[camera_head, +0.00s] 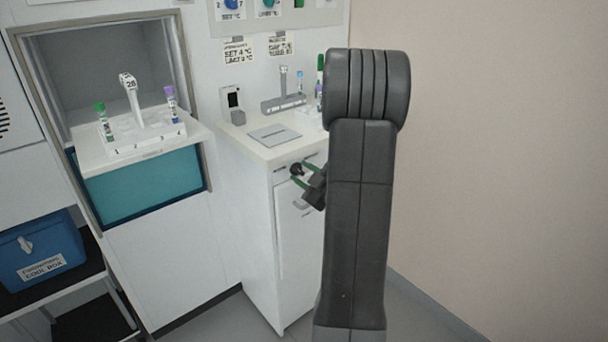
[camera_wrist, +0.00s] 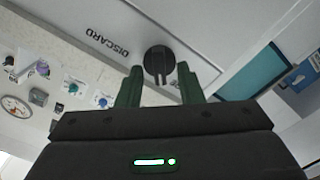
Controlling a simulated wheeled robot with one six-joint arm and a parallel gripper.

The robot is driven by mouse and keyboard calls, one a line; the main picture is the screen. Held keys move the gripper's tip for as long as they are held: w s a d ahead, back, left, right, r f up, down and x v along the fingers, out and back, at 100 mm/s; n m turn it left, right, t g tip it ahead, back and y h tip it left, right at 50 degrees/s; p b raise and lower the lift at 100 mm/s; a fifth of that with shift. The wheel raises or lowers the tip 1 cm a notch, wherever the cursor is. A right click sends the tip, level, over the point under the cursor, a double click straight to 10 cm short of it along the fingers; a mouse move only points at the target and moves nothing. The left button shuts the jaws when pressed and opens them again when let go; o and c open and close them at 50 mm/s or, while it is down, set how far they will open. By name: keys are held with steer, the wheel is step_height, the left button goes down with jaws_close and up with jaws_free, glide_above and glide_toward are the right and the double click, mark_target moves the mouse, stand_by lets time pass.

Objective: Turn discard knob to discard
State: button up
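The discard knob (camera_wrist: 158,59) is a round black dial with a raised bar, on a white panel beside the printed word DISCARD (camera_wrist: 107,41). In the head view the knob (camera_head: 296,168) shows small and dark on the front of the white cabinet. My gripper (camera_wrist: 160,69) is open, with its two green fingers apart and their tips close to the knob, one toward each side. Nothing is held. I cannot tell whether the fingertips touch the knob. In the head view my gripper (camera_head: 297,176) is partly hidden behind my arm.
A cabinet door with a handle (camera_head: 302,205) is below the knob. The white counter (camera_head: 248,148) above carries a small device (camera_head: 232,106) and a rack (camera_head: 283,104) with tubes. At left, a tube tray (camera_head: 145,140) stands in an open hatch. A blue cool box (camera_head: 40,250) sits lower left.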

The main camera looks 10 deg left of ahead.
jaws_close()
steer(key=shift+m, duration=0.3)
steer(key=m, duration=0.7)
steer(key=shift+w+d+r+p, duration=0.1)
steer(key=shift+w+p, duration=0.05)
steer(key=shift+p, duration=0.25)
steer(key=shift+w+d+m+p, duration=0.1)
steer(key=shift+m+p, duration=1.35)
steer(key=shift+m, duration=2.65)
